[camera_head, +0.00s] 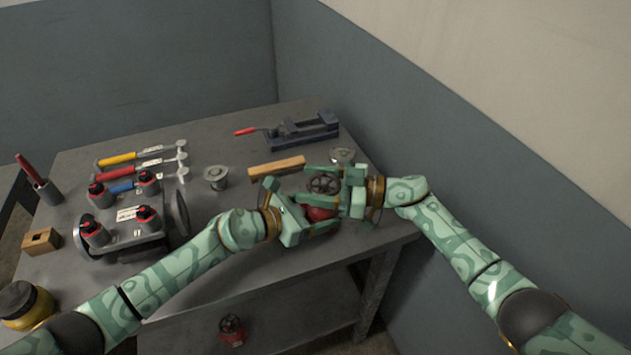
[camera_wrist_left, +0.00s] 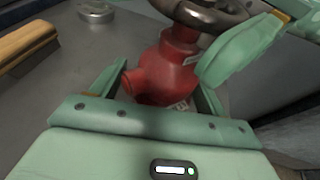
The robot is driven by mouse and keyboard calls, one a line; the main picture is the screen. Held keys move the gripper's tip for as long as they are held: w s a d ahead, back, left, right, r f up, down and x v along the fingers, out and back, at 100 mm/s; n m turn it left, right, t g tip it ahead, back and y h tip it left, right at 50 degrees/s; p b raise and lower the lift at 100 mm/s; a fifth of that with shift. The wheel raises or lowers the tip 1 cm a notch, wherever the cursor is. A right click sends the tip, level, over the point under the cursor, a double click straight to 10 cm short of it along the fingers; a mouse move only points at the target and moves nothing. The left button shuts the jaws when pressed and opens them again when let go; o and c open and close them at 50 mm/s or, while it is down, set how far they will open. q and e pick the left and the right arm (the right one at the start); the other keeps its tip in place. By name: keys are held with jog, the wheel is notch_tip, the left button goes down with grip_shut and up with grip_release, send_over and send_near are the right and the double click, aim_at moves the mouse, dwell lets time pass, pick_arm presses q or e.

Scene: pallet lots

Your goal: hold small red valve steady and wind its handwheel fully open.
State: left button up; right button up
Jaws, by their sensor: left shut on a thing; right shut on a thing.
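The small red valve (camera_head: 318,213) stands near the right end of the table, between my two grippers. In the left wrist view its red body (camera_wrist_left: 165,75) sits between the left fingers, with the dark handwheel above it. My left gripper (camera_head: 305,217) is shut on the valve's body from the left. My right gripper (camera_head: 335,184) is shut at the dark handwheel (camera_head: 322,184) from the right. A green finger also shows by the wheel in the left wrist view. Parts of the valve's body and the wheel's rim are hidden by the fingers.
A wooden block (camera_head: 277,168) and a blue vise (camera_head: 305,130) lie behind the valve. A grey metal spool (camera_head: 216,178), several hammers and a caddy (camera_head: 125,243) with red-topped items are on the left. A wall runs close along the right. Another red valve (camera_head: 232,331) is on the lower shelf.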

aim_at(316, 183)
jog(key=shift+s+a+f+n+g, duration=0.1)
jog(key=shift+s+f+n+g, duration=0.1)
jog(key=shift+n+g, duration=0.9)
jog(key=shift+s+f+n+g, duration=0.15)
jog(key=shift+n+g, duration=0.35)
jog(key=shift+g, duration=1.4)
jog(key=shift+r+n, duration=0.1)
jog(key=shift+n, duration=0.2)
jog(key=shift+w+d+r, duration=0.1)
jog(key=shift+d+r, duration=0.05)
jog(key=shift+d, duration=0.05)
jog(key=o, duration=1)
jog(key=shift+r, duration=0.1)
notch_tip(316, 183, up, 10)
jog(key=shift+f, duration=0.1)
